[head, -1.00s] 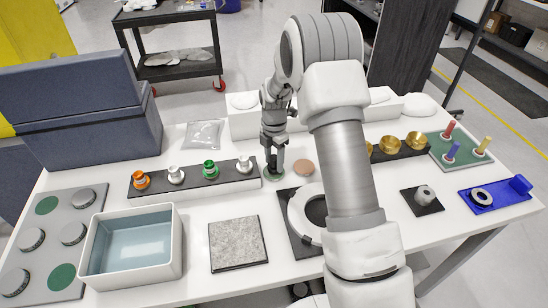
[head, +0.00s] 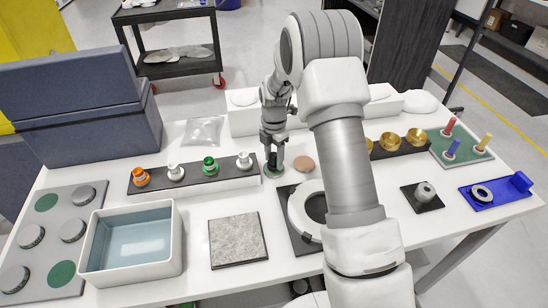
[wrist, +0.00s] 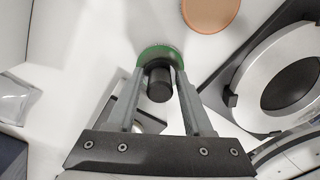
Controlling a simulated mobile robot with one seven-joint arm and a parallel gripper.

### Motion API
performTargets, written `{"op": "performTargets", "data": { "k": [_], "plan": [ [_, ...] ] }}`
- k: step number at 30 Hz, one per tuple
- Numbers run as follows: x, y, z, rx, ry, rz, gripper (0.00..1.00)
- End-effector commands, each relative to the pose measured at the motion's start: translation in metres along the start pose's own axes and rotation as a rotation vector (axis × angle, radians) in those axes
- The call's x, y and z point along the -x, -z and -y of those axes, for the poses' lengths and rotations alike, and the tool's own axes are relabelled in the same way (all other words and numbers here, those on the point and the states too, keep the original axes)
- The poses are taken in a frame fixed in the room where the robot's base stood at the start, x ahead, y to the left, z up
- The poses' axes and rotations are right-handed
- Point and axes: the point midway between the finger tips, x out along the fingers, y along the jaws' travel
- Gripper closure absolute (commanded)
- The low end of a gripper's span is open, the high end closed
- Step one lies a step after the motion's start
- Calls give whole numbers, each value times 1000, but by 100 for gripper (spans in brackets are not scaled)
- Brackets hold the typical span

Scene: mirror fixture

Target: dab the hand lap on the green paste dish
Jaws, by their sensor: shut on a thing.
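The green paste dish (head: 274,175) is a small round dish on the white table, just right of the bottle rack. It also shows in the wrist view (wrist: 152,52) beyond my fingertips. My gripper (head: 273,163) points down over this dish. In the wrist view my gripper (wrist: 160,80) is shut on the hand lap (wrist: 160,88), a dark piece with a round black knob. The lap's lower face is hidden, and I cannot tell whether it touches the paste or hangs just above it.
A brown dish (head: 303,163) lies close to the right. A black rack (head: 216,180) with several capped bottles stands left. A ring fixture (head: 296,244) is in front, beside a granite slab (head: 237,242) and a white basin (head: 178,255). Brass cups (head: 393,142) stand at right.

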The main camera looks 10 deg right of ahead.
Motion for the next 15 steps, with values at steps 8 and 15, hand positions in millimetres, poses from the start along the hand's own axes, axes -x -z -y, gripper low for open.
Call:
{"op": "performTargets", "data": {
  "k": [8,15],
  "plan": [
    [-4,0,0,0,-1,0,93],
    [-7,0,0,0,-1,0,93]
  ]
}}
